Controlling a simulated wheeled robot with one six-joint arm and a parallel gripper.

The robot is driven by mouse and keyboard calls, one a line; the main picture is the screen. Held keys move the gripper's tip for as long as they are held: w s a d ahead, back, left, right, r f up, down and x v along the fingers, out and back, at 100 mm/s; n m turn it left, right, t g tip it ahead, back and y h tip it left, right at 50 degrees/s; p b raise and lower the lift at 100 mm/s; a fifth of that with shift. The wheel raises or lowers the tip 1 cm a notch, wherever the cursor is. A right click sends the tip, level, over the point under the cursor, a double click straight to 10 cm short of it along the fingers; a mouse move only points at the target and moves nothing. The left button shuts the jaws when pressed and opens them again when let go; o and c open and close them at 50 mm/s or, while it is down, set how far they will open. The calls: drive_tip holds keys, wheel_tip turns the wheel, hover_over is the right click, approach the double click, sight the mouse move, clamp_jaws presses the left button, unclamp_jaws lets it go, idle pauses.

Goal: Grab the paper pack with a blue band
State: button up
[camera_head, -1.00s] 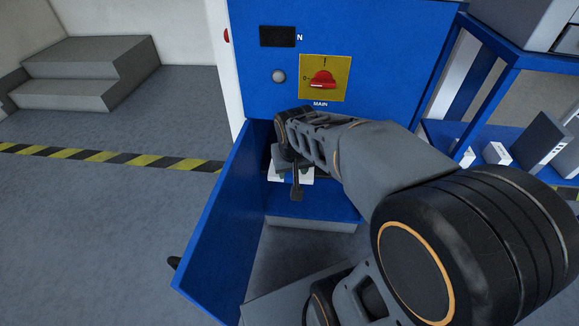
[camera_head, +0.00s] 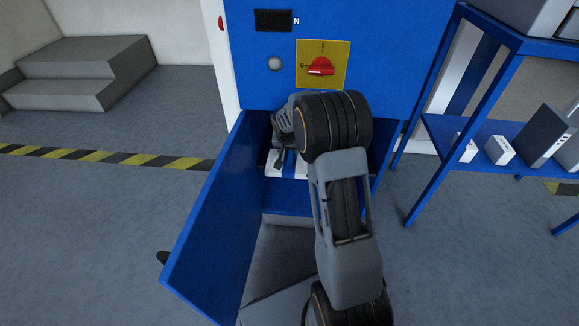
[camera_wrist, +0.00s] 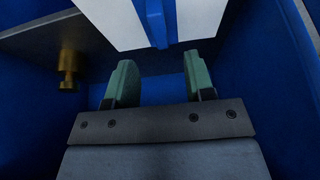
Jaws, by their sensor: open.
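The white paper pack (camera_head: 274,171) with a blue band lies inside the open blue cabinet, partly hidden by my arm. In the wrist view the white pack (camera_wrist: 196,18) is at the top, with its blue band (camera_wrist: 155,22) running down its middle. My gripper (camera_wrist: 157,62) is open, its two green fingers apart with nothing between them. The fingertips are just below the pack's near edge in the picture, one on each side of the band. I cannot tell whether they touch it. In the head view my gripper (camera_head: 282,154) is inside the cabinet opening.
The blue cabinet door (camera_head: 203,210) stands open on the left. A brass fitting (camera_wrist: 68,68) shows at the left in the wrist view. Above the opening is a red main switch (camera_head: 321,66). A blue shelf (camera_head: 440,130) with white boxes stands at the right.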

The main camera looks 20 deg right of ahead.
sight(290, 156)
drive_tip(key=shift+b+x, duration=1.5)
drive_tip(key=shift+x, duration=1.95)
drive_tip(key=shift+c, duration=0.2)
clamp_jaws()
drive_tip(key=shift+r, duration=0.1)
